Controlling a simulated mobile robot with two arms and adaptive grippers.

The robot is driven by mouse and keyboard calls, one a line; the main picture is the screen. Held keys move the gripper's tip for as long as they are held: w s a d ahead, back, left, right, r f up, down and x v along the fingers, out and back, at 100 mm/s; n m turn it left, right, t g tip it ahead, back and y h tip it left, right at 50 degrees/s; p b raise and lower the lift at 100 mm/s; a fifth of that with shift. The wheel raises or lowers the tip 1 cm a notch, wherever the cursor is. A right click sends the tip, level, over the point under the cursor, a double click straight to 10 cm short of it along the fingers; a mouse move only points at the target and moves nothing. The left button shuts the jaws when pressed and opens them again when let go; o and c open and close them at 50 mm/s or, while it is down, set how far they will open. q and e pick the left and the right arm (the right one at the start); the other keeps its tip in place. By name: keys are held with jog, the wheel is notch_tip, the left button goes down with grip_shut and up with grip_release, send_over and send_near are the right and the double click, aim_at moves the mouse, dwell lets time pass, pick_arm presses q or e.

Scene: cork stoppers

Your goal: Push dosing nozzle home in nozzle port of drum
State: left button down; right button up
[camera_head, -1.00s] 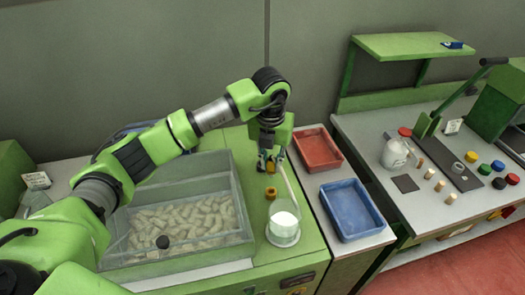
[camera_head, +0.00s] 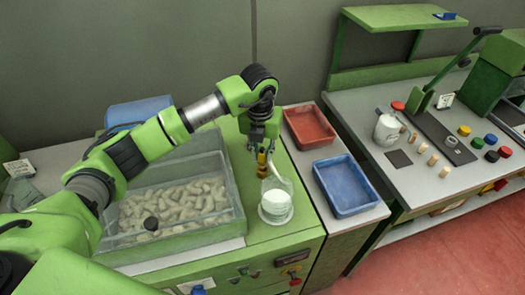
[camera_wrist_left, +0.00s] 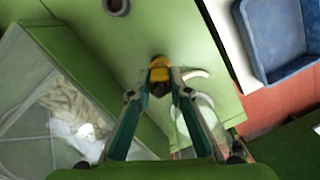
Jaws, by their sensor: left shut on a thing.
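My left gripper (camera_head: 261,148) is shut on a small yellow-orange piece, seemingly the dosing nozzle (camera_wrist_left: 160,74). It holds the piece low over the green machine top, between the cork bin and the red tray. A second amber piece (camera_head: 261,172) shows directly under the held one in the head view. It may be the nozzle port, and I cannot tell whether the two touch. I cannot clearly tell which body is the drum. My right gripper is not in view.
A clear vessel of white material (camera_head: 276,203) stands just in front of my gripper, with a pale curved tube (camera_wrist_left: 196,74) close by. The cork bin (camera_head: 238,190) is left. Red (camera_head: 311,127) and blue (camera_head: 346,186) trays are right. A dark ring (camera_wrist_left: 117,5) shows in the wrist view.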

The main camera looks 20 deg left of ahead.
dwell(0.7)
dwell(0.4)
pick_arm(q)
jog(key=shift+b, duration=0.35)
jog(key=shift+f+b, duration=0.4)
jog(key=shift+f, duration=0.05)
dwell(0.6)
jog(key=shift+f+b, duration=0.8)
jog(key=shift+f, duration=0.2)
dwell(0.9)
jog(key=c, duration=1.8)
grip_release()
jog(key=r, duration=0.4)
jog(key=s+r, duration=0.1)
jog(key=r, duration=0.7)
jog(key=shift+s, duration=0.3)
